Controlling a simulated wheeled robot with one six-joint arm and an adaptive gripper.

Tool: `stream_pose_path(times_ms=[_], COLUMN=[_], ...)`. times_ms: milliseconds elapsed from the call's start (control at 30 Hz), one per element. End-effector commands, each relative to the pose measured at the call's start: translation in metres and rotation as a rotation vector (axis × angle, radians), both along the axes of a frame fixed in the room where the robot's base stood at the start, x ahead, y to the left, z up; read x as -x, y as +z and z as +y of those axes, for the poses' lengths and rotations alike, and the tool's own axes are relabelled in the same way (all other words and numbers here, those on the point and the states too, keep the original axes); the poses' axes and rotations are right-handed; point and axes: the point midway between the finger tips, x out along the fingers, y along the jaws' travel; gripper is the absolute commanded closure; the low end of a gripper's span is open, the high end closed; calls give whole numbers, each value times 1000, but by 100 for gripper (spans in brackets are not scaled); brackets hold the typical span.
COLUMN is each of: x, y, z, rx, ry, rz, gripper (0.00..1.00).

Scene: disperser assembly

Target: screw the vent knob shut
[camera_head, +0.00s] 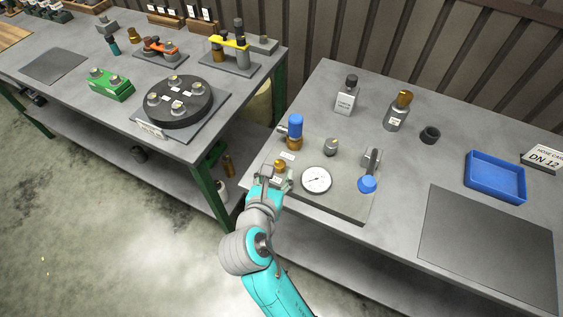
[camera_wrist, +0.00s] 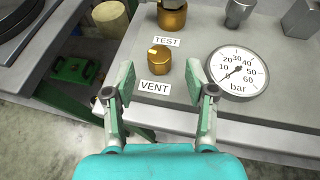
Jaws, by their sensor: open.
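The vent knob (camera_wrist: 160,58) is a small brass knob with a pale mark on top, on a grey block above a label reading VENT (camera_wrist: 155,85). In the head view the knob (camera_head: 279,165) sits at the block's left front, partly hidden by my gripper (camera_head: 274,183). In the wrist view my gripper (camera_wrist: 160,85) is open, its two fingers to the left and right of the knob and apart from it. Nothing is between the fingers except the view of the knob and its label. I cannot tell the exact height of the fingertips over the block.
A pressure gauge (camera_wrist: 238,73) is close to the right finger. A brass fitting with a blue top (camera_head: 295,131), a grey fitting (camera_head: 331,146) and a blue-handled lever (camera_head: 368,183) stand on the block. A blue tray (camera_head: 470,190) and a bare dark mat (camera_head: 485,245) lie to the right.

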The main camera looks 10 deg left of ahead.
Motion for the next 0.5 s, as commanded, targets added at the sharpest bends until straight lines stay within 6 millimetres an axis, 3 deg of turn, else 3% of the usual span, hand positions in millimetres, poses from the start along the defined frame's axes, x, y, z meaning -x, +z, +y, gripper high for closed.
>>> stream_pose_path(times_ms=[200, 500], x=[-32, -49], y=[-13, -21], z=[-5, -6], rx=[0, -1], ry=[-2, 0], rz=[1, 1], gripper=[44, 44])
